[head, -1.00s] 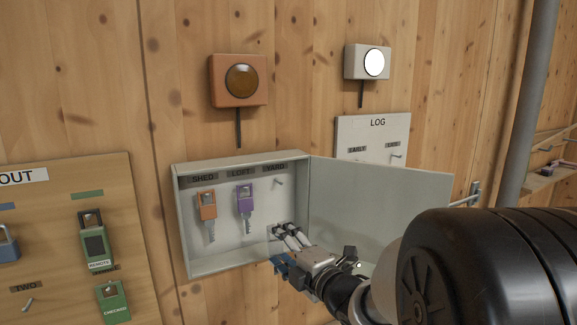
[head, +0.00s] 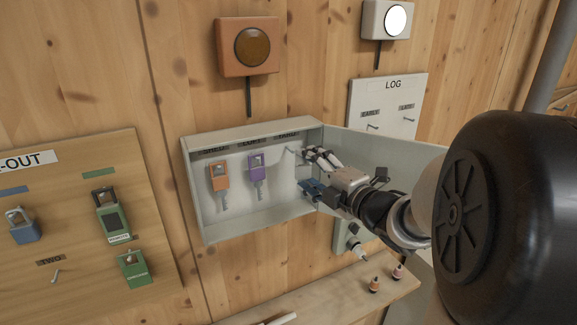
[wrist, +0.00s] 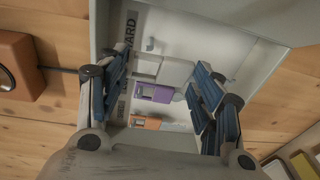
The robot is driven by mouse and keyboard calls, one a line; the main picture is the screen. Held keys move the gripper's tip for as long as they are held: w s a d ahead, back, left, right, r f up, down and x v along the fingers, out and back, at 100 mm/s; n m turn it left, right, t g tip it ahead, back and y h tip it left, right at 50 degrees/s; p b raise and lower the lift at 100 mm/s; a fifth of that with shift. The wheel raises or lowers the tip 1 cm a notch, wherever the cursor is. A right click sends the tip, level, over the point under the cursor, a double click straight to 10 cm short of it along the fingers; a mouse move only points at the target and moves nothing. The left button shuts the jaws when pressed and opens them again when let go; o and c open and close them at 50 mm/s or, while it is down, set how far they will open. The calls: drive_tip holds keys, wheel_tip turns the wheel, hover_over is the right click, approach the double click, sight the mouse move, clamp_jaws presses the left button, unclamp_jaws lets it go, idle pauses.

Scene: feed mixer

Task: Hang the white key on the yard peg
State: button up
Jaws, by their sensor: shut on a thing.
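The key cabinet (head: 225,229) hangs open on the wall, with its door swung to the right. My gripper (head: 309,170) is at the cabinet's right side, near the yard peg (head: 291,150). In the wrist view the white key (wrist: 174,71) sits between my gripper's blue-padded fingers (wrist: 160,76), which are shut on it. The yard peg (wrist: 151,45) shows just beyond the key, beside the YARD label (wrist: 129,38); the key looks apart from it. In the head view the white key is hidden or too small to make out.
An orange key (head: 219,176) and a purple key (head: 256,167) hang on the shed and loft pegs. The open door (head: 375,150) stands close to the right of my arm. A shelf (head: 330,297) with small bottles is below.

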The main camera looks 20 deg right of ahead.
drive_tip(key=shift+w+a+f+p, duration=0.15)
drive_tip(key=shift+w+p, duration=0.6)
drive_tip(key=shift+w, duration=1.85)
drive_tip(key=shift+w+f+b, duration=0.5)
drive_tip(key=shift+w+b, duration=0.05)
drive_tip(key=shift+b, duration=0.2)
drive_tip(key=shift+w+b, duration=0.15)
drive_tip(key=shift+b, duration=0.15)
drive_tip(key=o, duration=1.1)
